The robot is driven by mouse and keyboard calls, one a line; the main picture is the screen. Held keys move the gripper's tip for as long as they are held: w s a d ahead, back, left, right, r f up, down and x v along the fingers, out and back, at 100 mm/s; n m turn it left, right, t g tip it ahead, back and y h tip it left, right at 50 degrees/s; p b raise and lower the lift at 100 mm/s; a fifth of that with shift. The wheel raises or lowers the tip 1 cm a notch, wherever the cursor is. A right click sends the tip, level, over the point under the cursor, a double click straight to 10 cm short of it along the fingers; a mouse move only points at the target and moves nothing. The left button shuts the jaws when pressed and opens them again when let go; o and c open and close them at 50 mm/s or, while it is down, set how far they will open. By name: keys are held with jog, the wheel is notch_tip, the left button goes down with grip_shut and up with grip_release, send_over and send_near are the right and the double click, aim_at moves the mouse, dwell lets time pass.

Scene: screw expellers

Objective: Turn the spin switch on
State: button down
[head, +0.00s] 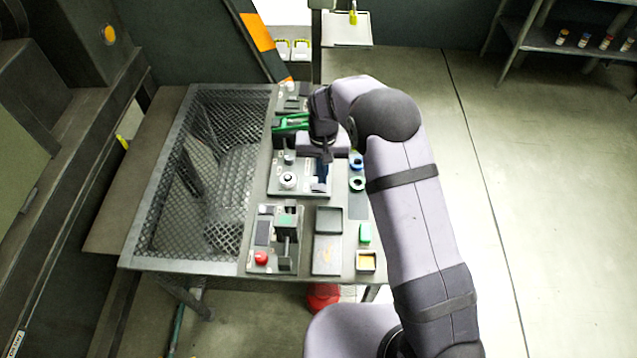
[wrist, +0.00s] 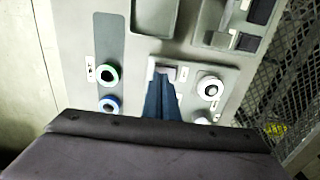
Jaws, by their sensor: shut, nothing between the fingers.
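My gripper (head: 321,184) is shut and empty, its blue fingers pointing down over the middle control panel (head: 275,192). In the wrist view the fingertips (wrist: 161,84) are together right beside a small switch (wrist: 166,72) on a light plate. I cannot tell whether they touch it. The labels are too small to read, so I cannot confirm that this is the spin switch. A white round knob with a dark centre (head: 288,180) sits left of my fingers in the head view; it also shows in the wrist view (wrist: 209,88).
A green ring (wrist: 107,75) and a blue ring (wrist: 110,104) lie beside the panel. The near panel has a red button (head: 261,257) and an upright lever (head: 286,238). An empty dark tray (head: 327,255) is near the front. A mesh grate (head: 205,170) fills the table's left.

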aim_at(322, 187)
jog(key=shift+r+p, duration=1.3)
jog(key=shift+r, duration=0.75)
jog(key=s+d+f+n, duration=0.1)
jog(key=s, duration=0.2)
jog(key=s+d+f+n+g, duration=0.1)
jog(key=s+f, duration=0.1)
jog(key=s, duration=0.1)
jog(key=s+d+f, duration=0.1)
jog(key=s+f, duration=0.1)
jog(key=s, duration=0.1)
jog(key=shift+s+d+n+g+h, duration=0.2)
jog(key=shift+n+g+h, duration=0.1)
jog(key=shift+n+g, duration=0.4)
jog(key=shift+g, duration=0.3)
jog(key=s+d, duration=0.1)
jog(key=s, duration=0.1)
jog(key=s+d+r, duration=0.1)
jog(key=s, duration=0.4)
jog(key=shift+d+r, duration=0.15)
jog(key=shift+d, duration=0.25)
jog(key=s+d+r+m, duration=0.1)
jog(key=s+d+r, duration=0.65)
jog(key=s, duration=0.45)
notch_tip(322, 187, up, 7)
jog(key=w+d+m+t, duration=0.2)
jog(key=w+d+t, duration=0.1)
jog(key=shift+f, duration=0.15)
